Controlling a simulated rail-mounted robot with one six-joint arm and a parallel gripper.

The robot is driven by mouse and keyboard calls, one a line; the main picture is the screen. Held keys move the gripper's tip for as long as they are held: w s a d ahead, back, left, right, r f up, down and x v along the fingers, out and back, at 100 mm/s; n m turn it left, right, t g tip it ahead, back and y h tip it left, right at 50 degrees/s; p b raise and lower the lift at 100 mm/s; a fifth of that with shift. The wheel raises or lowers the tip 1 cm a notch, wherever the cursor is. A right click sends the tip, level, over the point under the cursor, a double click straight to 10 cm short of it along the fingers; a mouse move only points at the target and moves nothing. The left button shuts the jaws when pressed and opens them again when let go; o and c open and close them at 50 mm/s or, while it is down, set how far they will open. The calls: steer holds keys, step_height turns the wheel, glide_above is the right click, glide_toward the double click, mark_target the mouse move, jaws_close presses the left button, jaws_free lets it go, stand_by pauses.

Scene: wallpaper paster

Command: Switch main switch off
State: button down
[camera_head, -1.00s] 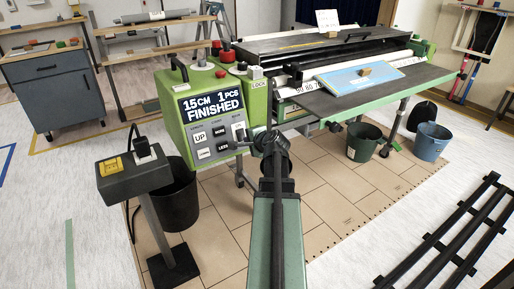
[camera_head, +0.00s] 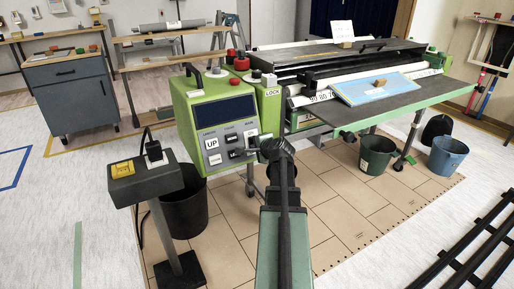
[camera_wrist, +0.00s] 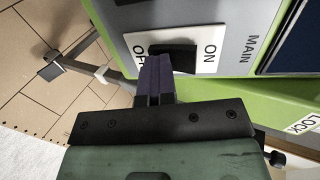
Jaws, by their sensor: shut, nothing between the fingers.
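The green machine's control box (camera_head: 186,100) stands in the middle of the head view, and its display (camera_head: 224,109) is dark. In the wrist view, the main switch (camera_wrist: 178,50) is a black rocker on a white plate marked ON and OFF, beside the word MAIN. My gripper (camera_wrist: 157,62) is shut and empty. Its dark fingertips are at the OFF side of the rocker and hide part of the OFF lettering. I cannot tell whether they touch it. In the head view, my arm's end covers the panel's lower right part.
A post with a grey box (camera_head: 150,182) stands left of the machine, with a black bin (camera_head: 185,205) behind it. A green bucket (camera_head: 376,155) and a blue bucket (camera_head: 446,157) are under the table side. Black rails (camera_head: 470,250) lie at lower right.

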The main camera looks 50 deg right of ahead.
steer(key=shift+r+p, duration=0.65)
steer(key=shift+r, duration=0.1)
steer(key=p+v, duration=0.6)
steer(key=v, duration=0.8)
